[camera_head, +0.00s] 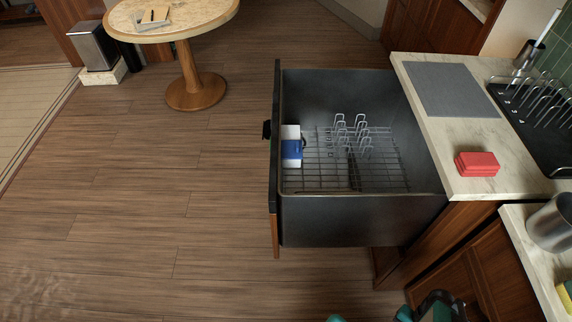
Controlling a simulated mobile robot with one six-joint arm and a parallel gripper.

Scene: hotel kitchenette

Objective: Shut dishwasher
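The dishwasher (360,222) is a dark drawer type. It is pulled well out from under the counter to the left and stands open at the top. Its front panel (276,165) faces left, with a small black handle (266,130) on its outer side. Inside are a wire rack (378,178) with upright tines and a blue and white item (291,150) near the front wall. My gripper (438,303) seems to be the dark and teal part at the bottom edge, in front of the drawer's near side and apart from it. It is mostly cut off, so its opening is unclear.
The counter (428,132) on the right holds a grey mat (450,88), a red block (477,164) and a black dish rack (545,120). A metal pot (552,224) stands at the right edge. A round table (160,28) is at upper left. The wooden floor left of the drawer is clear.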

